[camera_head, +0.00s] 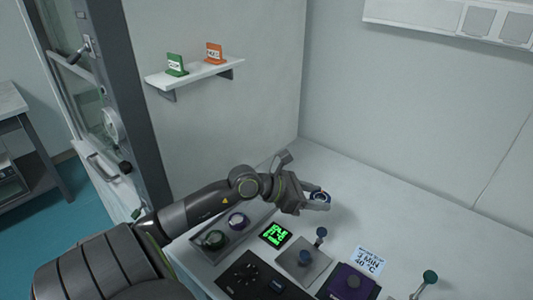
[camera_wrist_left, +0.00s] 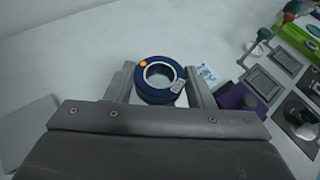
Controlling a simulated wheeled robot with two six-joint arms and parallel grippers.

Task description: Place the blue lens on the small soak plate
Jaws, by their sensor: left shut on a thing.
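My left gripper (camera_head: 318,201) is shut on the blue lens (camera_head: 321,197), a dark blue ring with a clear centre, and holds it above the white bench top. In the left wrist view the blue lens (camera_wrist_left: 160,80) sits between the two fingers (camera_wrist_left: 162,88), with an orange dot and a small pale label on its rim. A grey square plate (camera_head: 292,265) with a blue round spot lies on the bench, nearer than the gripper and apart from it. I cannot tell for certain that this is the small soak plate. My right gripper is not in view.
A tray (camera_head: 238,246) holds a green and a purple lens. Nearby are a green-lit display (camera_head: 275,235), a black control panel (camera_head: 247,274), a purple block (camera_head: 350,284) and a sign (camera_head: 369,260). Blue (camera_head: 321,232) and green (camera_head: 430,277) knobs stand upright. The bench behind is clear.

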